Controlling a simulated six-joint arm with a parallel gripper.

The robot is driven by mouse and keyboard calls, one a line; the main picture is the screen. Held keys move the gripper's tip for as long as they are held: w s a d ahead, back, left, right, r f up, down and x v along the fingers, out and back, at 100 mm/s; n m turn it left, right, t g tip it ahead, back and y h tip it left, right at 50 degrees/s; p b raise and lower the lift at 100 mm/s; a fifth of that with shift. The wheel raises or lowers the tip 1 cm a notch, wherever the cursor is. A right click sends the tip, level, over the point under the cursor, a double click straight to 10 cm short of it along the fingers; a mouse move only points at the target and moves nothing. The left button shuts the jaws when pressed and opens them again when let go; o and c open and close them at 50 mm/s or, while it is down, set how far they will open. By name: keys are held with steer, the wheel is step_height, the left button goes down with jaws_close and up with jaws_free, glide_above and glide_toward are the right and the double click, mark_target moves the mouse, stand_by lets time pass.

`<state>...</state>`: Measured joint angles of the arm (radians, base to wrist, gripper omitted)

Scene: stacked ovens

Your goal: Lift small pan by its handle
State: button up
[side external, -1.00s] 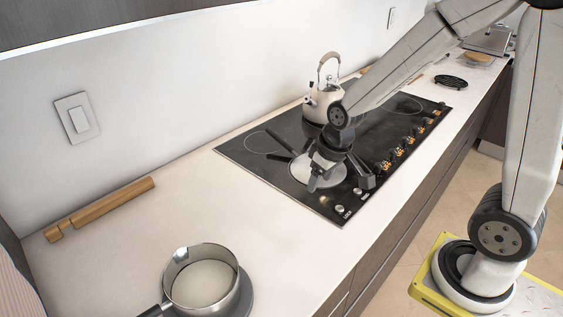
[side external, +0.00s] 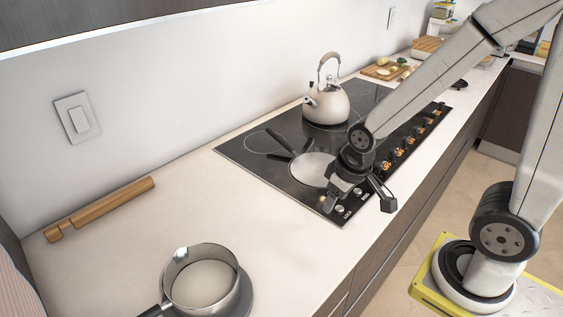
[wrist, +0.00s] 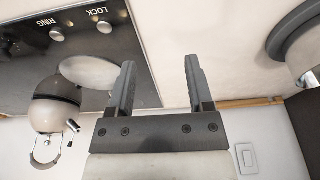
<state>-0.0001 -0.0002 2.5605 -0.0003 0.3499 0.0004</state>
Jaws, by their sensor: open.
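Two pans are in view, and I cannot tell for sure which is the small pan. A shallow pan with a pale inside (side external: 312,168) sits on the cooktop, its dark handle (side external: 279,139) pointing to the back left; it also shows in the wrist view (wrist: 88,72). A steel saucepan (side external: 203,287) stands on the counter at the lower left, its dark handle (side external: 151,311) cut by the frame edge. Part of it shows at the wrist view's right edge (wrist: 290,32). My gripper (side external: 332,202) is open and empty above the cooktop's near edge, its fingers (wrist: 160,65) apart over bare counter.
A white kettle (side external: 326,103) stands on the black cooktop (side external: 240,150), with knobs along its right side. A wooden rolling pin (side external: 105,206) lies by the wall. A cutting board with food (side external: 381,72) lies far back. The counter between cooktop and saucepan is clear.

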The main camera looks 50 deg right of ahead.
stand_by(0.4)
steer(key=shift+o, duration=0.4)
